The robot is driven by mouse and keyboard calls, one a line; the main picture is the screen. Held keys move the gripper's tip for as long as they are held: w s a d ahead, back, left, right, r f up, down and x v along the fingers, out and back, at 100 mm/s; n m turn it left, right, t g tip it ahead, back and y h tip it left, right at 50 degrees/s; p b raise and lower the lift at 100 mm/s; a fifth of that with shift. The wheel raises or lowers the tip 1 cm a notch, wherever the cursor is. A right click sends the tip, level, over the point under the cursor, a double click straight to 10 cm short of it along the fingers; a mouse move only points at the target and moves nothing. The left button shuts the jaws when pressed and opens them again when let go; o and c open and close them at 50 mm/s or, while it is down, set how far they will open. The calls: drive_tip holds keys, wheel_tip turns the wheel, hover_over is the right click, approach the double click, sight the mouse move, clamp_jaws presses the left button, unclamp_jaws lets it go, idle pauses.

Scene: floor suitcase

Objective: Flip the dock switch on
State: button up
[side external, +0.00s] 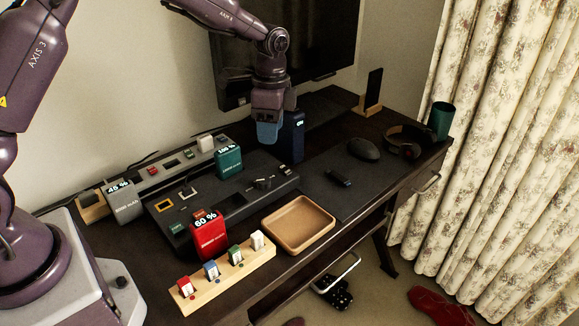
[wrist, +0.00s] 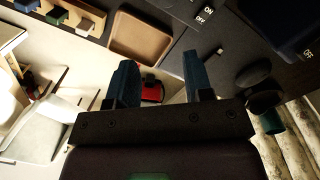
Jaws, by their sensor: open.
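The dock (side external: 225,197) is a long black box on the desk. A small dark switch (side external: 265,183) sits near its right end; its lever position is too small to tell. In the wrist view, the dock's edge (wrist: 180,12) is at the top, with printed ON and OFF labels (wrist: 205,15); the switch lever is not clear there. My gripper (side external: 268,138) hangs pointing down behind the dock's right end, beside a dark blue power bank (side external: 291,137). Its blue fingers (wrist: 160,75) are apart and empty in the wrist view.
Power banks in red (side external: 209,234), teal (side external: 229,162) and grey (side external: 124,202) stand around the dock. A brown tray (side external: 325,233) and a wooden strip of colored blocks (side external: 228,274) lie in front. A mouse (side external: 363,149) and headphones (side external: 405,142) are right.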

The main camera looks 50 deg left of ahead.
sight(290, 173)
drive_tip(key=w+a+f+m, duration=0.1)
drive_tip(key=w+f+m, duration=0.1)
drive_tip(key=w+m, duration=0.5)
drive_tip(key=shift+m+t, duration=0.3)
drive_tip(key=shift+m, duration=0.1)
drive_tip(key=f, duration=1.2)
drive_tip(key=shift+s+a+f, duration=0.1)
drive_tip(key=shift+s+f, duration=0.1)
drive_tip(key=shift+s, duration=0.2)
